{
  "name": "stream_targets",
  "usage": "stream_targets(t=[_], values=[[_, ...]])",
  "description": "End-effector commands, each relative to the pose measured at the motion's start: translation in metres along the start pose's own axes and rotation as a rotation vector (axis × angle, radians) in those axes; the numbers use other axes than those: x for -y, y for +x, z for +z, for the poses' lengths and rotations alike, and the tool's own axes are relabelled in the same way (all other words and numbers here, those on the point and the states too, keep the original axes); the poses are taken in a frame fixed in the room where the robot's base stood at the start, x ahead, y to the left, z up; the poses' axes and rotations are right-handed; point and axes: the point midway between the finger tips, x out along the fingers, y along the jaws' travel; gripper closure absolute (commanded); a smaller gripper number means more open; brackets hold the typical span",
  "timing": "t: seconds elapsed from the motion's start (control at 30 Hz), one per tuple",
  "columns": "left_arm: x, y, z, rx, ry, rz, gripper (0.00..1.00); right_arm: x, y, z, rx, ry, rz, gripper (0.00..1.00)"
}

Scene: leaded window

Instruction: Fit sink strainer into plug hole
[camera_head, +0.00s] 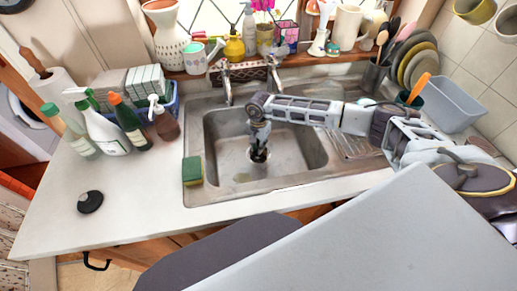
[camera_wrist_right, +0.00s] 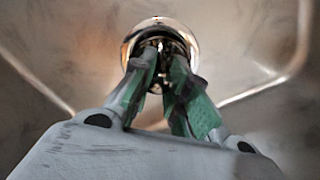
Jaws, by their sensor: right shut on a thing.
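My right gripper (camera_head: 259,155) reaches down into the steel sink basin (camera_head: 215,150) from the right, low over its floor. In the right wrist view its green-padded fingertips (camera_wrist_right: 164,65) are shut on the middle of a shiny round metal piece, which looks like the sink strainer (camera_wrist_right: 160,27). In the wrist view I cannot tell the strainer's rim from the plug hole's rim, or whether the strainer is seated. My left gripper is not in view.
A green and yellow sponge (camera_head: 193,171) lies on the sink's left edge. A black disc (camera_head: 90,201) lies on the left counter, near several bottles. The tap (camera_head: 226,85) stands behind the basin. A grey tub (camera_head: 440,103) and plates are at right.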

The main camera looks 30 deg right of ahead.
Motion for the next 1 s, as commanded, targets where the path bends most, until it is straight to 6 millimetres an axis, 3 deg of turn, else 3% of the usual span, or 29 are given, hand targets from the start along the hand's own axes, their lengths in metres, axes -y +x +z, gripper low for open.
stream_targets(t=[0.23, 0.73, 0.77, 0.8, 0.9, 1.0], values=[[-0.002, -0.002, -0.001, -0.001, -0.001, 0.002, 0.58, 0.000, 0.022, 0.000, 0.000, 0.000, 0.000, 1.00], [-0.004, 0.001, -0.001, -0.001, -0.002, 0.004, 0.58, 0.000, 0.025, 0.000, -0.001, 0.000, 0.000, 1.00], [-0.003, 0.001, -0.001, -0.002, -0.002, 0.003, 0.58, 0.000, 0.026, 0.000, -0.001, 0.000, 0.000, 0.82], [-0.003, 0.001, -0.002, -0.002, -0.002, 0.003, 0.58, 0.000, 0.025, 0.000, -0.001, 0.000, 0.000, 0.77], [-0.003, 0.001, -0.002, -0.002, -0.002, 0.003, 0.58, 0.000, 0.025, 0.000, -0.001, 0.000, 0.000, 0.64], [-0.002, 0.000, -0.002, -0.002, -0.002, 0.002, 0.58, 0.000, 0.025, 0.000, -0.001, 0.000, 0.000, 0.62]])
